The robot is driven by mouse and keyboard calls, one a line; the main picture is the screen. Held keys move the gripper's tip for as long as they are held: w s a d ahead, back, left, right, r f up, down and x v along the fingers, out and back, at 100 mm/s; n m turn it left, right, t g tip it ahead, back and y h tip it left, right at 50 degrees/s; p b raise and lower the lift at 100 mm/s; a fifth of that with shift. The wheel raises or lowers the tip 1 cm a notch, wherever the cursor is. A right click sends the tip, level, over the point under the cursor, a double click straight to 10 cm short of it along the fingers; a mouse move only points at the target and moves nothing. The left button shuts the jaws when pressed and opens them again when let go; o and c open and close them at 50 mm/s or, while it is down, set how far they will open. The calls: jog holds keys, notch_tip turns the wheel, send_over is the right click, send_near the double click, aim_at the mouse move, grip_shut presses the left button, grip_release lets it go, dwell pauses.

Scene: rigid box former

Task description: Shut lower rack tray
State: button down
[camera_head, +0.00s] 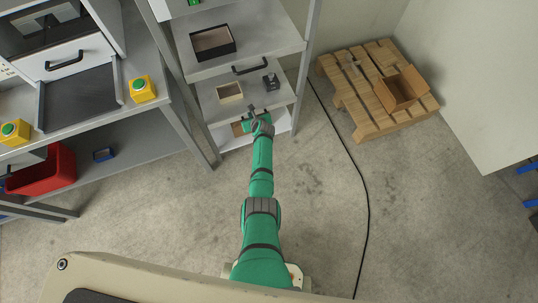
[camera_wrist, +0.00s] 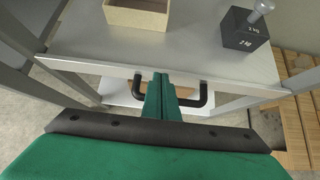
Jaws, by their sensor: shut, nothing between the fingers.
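The lower rack tray (camera_head: 250,98) is a grey tray. Much of its surface shows in front of and below the upper tray, with a small open box and a dark weight on it. In the wrist view its front edge (camera_wrist: 100,68) crosses the picture, with a black bar handle (camera_wrist: 205,97) on the front. My gripper (camera_head: 254,112) is shut and empty at the middle of that front. In the wrist view its fingers (camera_wrist: 160,90) overlap the handle and hide its middle; I cannot tell whether they touch it.
The upper tray (camera_head: 280,45) holds a dark open box (camera_head: 212,42). The small box (camera_wrist: 138,15) and weight (camera_wrist: 245,30) stand on the lower tray. A wooden pallet (camera_head: 350,95) with a carton (camera_head: 402,88) stands right. A workbench (camera_head: 165,95) stands left. A cable (camera_head: 362,180) crosses the floor.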

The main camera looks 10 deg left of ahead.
jog(key=shift+w+a+r, duration=0.2)
jog(key=shift+w+r, duration=0.1)
jog(key=shift+r, duration=0.05)
jog(key=shift+s+d+r, duration=0.3)
jog(key=shift+d+r, duration=0.15)
jog(key=v, duration=0.8)
jog(key=shift+s, duration=0.65)
jog(key=shift+d+f, duration=0.1)
jog(key=shift+f, duration=0.05)
